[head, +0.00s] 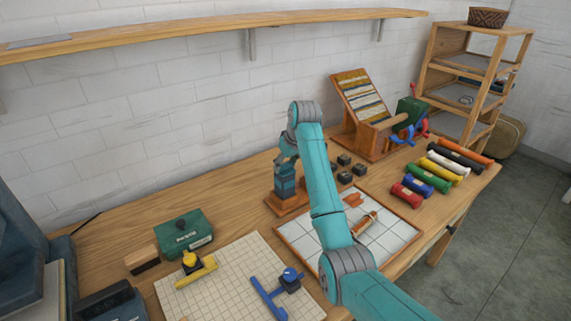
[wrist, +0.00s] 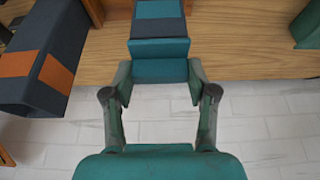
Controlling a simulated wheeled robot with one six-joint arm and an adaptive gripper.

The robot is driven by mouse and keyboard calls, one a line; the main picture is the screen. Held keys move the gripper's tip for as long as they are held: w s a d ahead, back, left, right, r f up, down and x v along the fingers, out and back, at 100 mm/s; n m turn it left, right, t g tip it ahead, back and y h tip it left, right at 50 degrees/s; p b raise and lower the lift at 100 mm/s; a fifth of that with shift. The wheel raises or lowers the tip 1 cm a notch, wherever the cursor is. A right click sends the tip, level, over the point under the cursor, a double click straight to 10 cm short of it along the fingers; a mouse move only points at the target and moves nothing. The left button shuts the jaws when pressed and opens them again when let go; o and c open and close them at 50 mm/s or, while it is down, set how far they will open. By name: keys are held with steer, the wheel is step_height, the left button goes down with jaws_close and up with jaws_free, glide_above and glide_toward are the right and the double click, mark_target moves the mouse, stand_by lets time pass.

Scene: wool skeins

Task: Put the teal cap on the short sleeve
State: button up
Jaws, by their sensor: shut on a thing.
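My gripper (head: 285,161) is shut on the teal cap (wrist: 160,69), which sits between its two fingertips in the wrist view (wrist: 160,82). The cap is in line with the short sleeve (wrist: 160,28), a dark upright block with a teal band. The sleeve stands on a wooden base (head: 276,206) in the head view. Cap and sleeve look touching or nearly so; I cannot tell whether the cap is fully seated. A second dark sleeve with an orange band (wrist: 36,68) stands at the left of the wrist view; my arm hides it in the head view.
A green box (head: 184,233) stands at the left. A gridded mat (head: 225,268) holds yellow and blue tools. A white tiled board (head: 385,240) lies to the right, with black blocks (head: 345,177) behind it. Colored wool skeins (head: 428,178) lie further right. A shelf (head: 210,27) runs overhead.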

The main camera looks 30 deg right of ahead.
steer(key=o, duration=1.2)
steer(key=shift+r, duration=3.55)
jaws_close()
steer(key=shift+f, duration=2.55)
